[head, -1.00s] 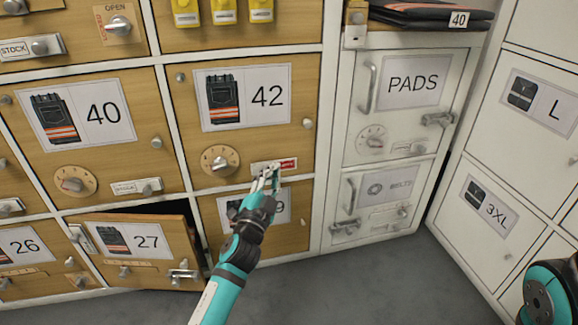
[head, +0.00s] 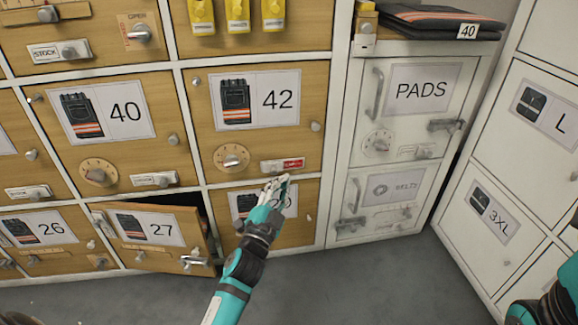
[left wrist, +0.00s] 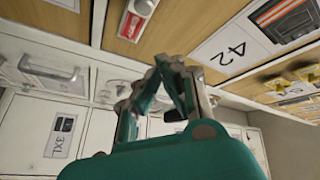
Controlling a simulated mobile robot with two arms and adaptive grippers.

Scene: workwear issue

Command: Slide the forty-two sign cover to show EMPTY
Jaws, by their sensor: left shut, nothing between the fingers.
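The forty-two locker door (head: 305,141) is wooden and shut, with a card showing 42 and dark trousers. Its small sign (head: 293,163) sits at the door's lower right. The right part shows a red label, its lettering too small to read; the pale cover with its knob (head: 269,167) is at the left end. The sign also shows in the left wrist view (left wrist: 131,25), red part visible beside the knob. My left gripper (head: 278,182) is shut and empty, just below the sign and apart from it; it also shows in the left wrist view (left wrist: 165,70). My right gripper is out of view.
The forty locker's sign (head: 154,179) reads STOCK, with its knob to the right. The door of locker 27 (head: 158,236) stands ajar at lower left. White PADS (head: 420,105) and belts lockers stand to the right. Grey floor (head: 350,285) is clear in front.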

